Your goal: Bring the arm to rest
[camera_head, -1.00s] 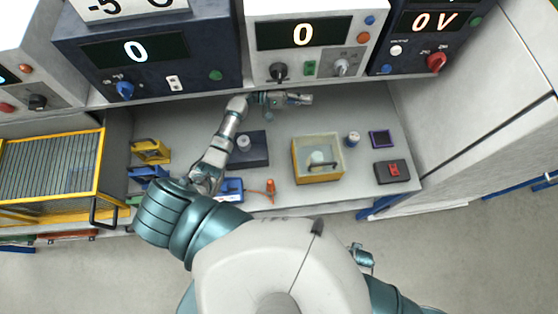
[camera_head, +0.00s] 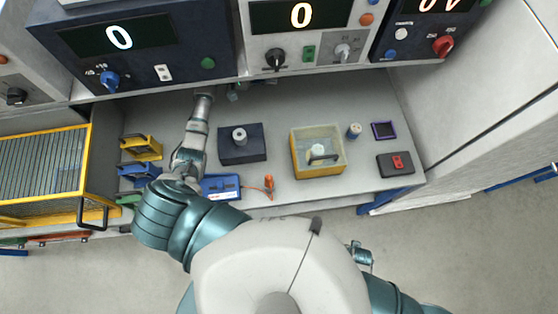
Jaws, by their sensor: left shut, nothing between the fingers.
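My left arm (camera_head: 192,145) reaches in from the lower left over the workbench (camera_head: 285,115). Its left gripper (camera_head: 236,92) is at the back of the bench, partly hidden by the overhanging instrument cabinets. The gripper is shut and empty, apart from the objects on the bench. Only a small teal and grey part of my right arm (camera_head: 362,254) shows beside my body; its finger state cannot be made out.
The bench holds a dark block (camera_head: 243,154) with a grey knob, a yellow clear-lidded box (camera_head: 318,170), a blue case (camera_head: 220,187), an orange-handled tool (camera_head: 269,185) and a red-buttoned dark box (camera_head: 395,164). A yellow rack (camera_head: 93,185) stands left. The bench's back middle is clear.

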